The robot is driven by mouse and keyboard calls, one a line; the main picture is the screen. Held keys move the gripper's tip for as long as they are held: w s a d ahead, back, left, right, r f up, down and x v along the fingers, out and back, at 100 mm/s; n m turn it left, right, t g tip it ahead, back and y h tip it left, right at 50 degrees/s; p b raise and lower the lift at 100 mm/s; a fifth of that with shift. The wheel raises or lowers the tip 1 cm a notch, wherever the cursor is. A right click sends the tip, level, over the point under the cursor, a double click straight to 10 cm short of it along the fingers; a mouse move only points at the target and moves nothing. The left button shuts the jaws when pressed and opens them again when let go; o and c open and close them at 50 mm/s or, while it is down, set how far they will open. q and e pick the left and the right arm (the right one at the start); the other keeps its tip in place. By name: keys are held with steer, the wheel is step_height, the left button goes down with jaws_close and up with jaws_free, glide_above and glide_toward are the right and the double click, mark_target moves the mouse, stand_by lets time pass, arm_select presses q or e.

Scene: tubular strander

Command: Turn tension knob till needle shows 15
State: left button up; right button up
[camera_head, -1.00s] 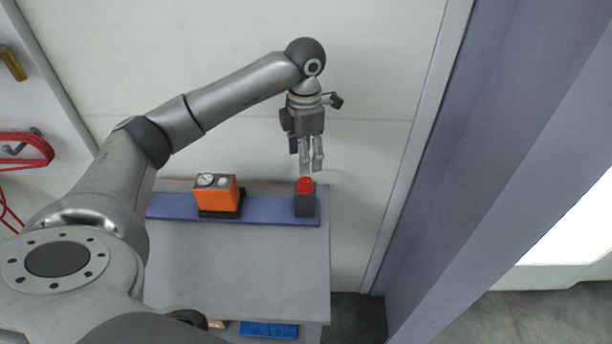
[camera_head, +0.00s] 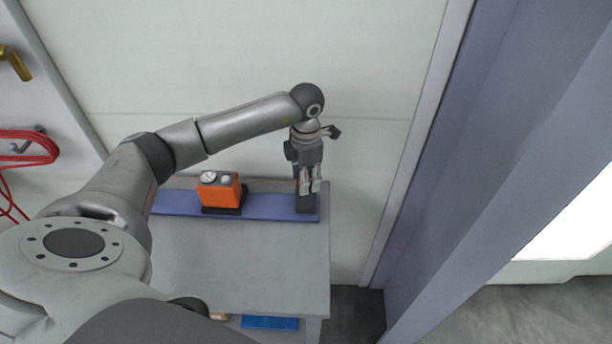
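An orange box (camera_head: 219,196) stands to the left, with a round white dial (camera_head: 208,177) and a small light round part (camera_head: 225,179) on top. The dial's needle and numbers are too small to read. Which part is the tension knob is not clear. My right gripper is not in view.
The blue strip (camera_head: 270,207) runs along the back of the grey table (camera_head: 240,265), whose front surface is clear. A pale wall stands behind. A blue-grey upright (camera_head: 470,150) is at the right. Red cable (camera_head: 25,148) hangs at the far left.

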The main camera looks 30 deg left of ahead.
arm_select(q)
steer(key=c, duration=0.6)
steer(key=m+b, duration=0.3)
steer(key=b, duration=0.1)
steer(key=shift+f, duration=0.2)
steer(key=shift+m+b, duration=0.9)
steer(key=shift+m, duration=0.1)
steer(key=shift+r+m+b, duration=0.15)
steer(key=shift+m+b, duration=0.45)
steer(key=shift+m, duration=0.2)
steer(key=shift+r, duration=0.1)
steer(key=o, duration=1.1)
step_height(320, 180, up, 12)
